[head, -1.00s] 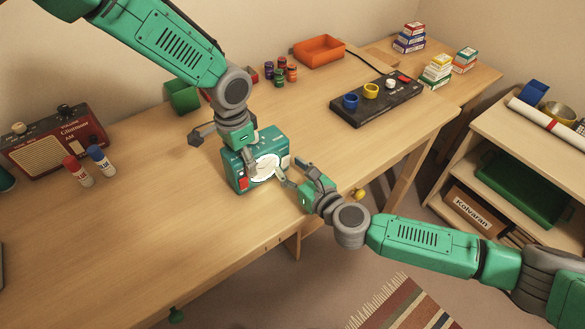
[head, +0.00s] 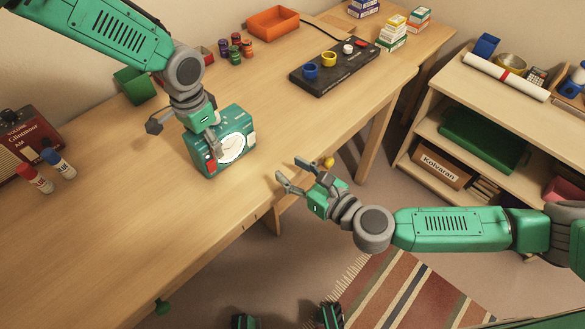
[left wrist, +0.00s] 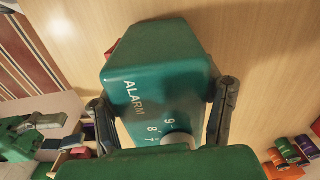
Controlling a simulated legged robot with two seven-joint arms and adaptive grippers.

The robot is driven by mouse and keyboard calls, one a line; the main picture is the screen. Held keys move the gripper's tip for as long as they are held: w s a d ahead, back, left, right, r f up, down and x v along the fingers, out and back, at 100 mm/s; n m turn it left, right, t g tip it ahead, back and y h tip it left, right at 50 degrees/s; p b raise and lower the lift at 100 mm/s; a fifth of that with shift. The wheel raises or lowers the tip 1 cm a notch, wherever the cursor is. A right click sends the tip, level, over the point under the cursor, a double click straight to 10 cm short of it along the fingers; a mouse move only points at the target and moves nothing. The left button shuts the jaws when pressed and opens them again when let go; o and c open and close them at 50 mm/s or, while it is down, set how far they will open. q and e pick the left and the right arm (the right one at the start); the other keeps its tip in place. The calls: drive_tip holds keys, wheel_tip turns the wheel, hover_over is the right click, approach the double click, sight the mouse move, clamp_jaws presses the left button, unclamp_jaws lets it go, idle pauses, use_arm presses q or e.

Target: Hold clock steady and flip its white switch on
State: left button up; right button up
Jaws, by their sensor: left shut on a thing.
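The teal alarm clock (head: 236,121) stands on the wooden desk, its white dial (head: 235,149) facing the front edge. A red part shows at the left of its face; I cannot clearly make out the white switch. My left gripper (head: 211,138) is shut on the clock from above. In the left wrist view, its fingers grip either side of the clock body (left wrist: 160,65), which is marked ALARM with numerals beside a pale knob (left wrist: 178,140). My right gripper (head: 291,175) is open and empty, apart from the clock, off the desk's front edge.
A red radio (head: 28,142) and two capped tubes (head: 57,163) stand left. A green box (head: 136,86), small jars (head: 235,46), an orange tray (head: 273,23) and a black board (head: 333,69) lie behind. Bare desk lies in front left. Shelves (head: 470,92) stand right.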

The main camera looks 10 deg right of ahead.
use_arm(q)
drive_tip(key=o, duration=1.6)
